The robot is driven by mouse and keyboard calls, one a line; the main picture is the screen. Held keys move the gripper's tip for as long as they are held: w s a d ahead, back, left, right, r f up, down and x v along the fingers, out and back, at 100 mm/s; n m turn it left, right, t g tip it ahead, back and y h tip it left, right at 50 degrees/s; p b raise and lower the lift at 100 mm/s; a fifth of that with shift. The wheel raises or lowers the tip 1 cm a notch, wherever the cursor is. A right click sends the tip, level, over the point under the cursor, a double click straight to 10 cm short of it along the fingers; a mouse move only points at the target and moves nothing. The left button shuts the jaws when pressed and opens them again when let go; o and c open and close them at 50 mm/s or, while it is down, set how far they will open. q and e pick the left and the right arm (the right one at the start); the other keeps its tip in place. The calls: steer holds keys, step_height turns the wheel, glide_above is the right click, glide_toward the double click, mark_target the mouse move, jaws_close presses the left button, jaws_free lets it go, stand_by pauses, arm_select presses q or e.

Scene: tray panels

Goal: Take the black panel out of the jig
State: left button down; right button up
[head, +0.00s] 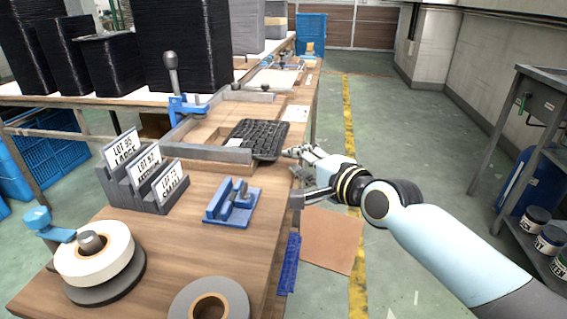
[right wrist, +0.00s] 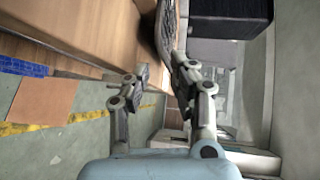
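The black panel (head: 258,138) is a ribbed dark slab lying in the jig (head: 215,153), whose grey rails stand on the wooden bench. Its right end reaches close to the bench's right edge. My right gripper (head: 293,176) is just off that edge, beside the panel's near right corner, with its fingers spread. In the right wrist view the gripper (right wrist: 161,72) is open, with nothing clearly between the fingers. The panel (right wrist: 166,28) shows edge-on beyond the fingertips, close to the right-hand finger; I cannot tell if they touch. My left gripper is not in view.
A blue toggle clamp (head: 187,108) stands at the jig's far left. Lot cards in a grey holder (head: 147,180), a blue fixture (head: 232,203) and tape rolls (head: 95,252) occupy the near bench. The aisle floor on the right is open, with a metal shelf (head: 545,97) beyond.

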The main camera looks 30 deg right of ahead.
mark_target(285, 170)
steer(key=shift+b+x, duration=0.6)
steer(key=shift+x, duration=1.9)
steer(key=shift+s, duration=0.1)
jaws_close()
